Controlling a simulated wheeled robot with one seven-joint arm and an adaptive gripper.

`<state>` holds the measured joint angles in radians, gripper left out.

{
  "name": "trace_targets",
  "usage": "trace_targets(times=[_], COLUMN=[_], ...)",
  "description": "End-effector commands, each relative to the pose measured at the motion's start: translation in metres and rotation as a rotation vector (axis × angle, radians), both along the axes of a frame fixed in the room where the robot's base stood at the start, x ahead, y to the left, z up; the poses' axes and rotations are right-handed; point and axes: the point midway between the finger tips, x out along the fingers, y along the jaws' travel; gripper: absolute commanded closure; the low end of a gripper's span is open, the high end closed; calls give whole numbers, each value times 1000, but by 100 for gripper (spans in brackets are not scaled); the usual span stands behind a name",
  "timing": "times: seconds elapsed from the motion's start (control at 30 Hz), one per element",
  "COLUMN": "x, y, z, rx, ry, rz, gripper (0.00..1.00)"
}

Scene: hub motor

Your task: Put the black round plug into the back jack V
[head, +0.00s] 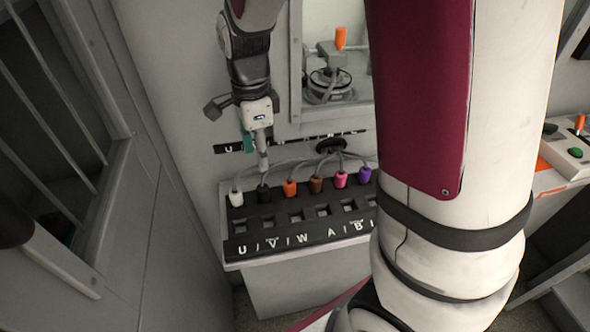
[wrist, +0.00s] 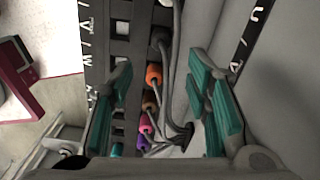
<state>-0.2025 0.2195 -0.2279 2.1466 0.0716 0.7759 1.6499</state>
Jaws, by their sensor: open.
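The black round plug (head: 263,193) stands in the back row of the panel (head: 234,249), between a white plug (head: 236,198) and an orange plug (head: 289,187). Its cable runs off behind it. My gripper (head: 262,165) is just above the black plug in the head view. In the wrist view my gripper (wrist: 160,72) shows its two teal-padded fingers wide apart, with nothing held between them. The square V jacks (head: 268,224) lie in front of the black plug, above the printed V. The back V jack is small and hard to make out.
Brown (head: 315,184), pink (head: 340,179) and purple (head: 364,174) plugs stand farther right in the row. Their cables run to a dark inlet (head: 331,146) on the wall. The wall rises close behind the plugs. My arm hides the panel's right end.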

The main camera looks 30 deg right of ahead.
Motion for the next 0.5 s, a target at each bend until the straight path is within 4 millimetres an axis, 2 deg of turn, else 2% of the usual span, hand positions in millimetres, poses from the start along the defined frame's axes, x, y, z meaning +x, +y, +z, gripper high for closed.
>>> trace_targets(times=[0.17, 0.3, 0.5], x=[-21, -60, -128], y=[1, 2, 3], z=[27, 64, 103], rx=[20, 33, 10], ry=[-24, -63, -118], rz=[155, 437, 887], gripper=[56, 56, 56])
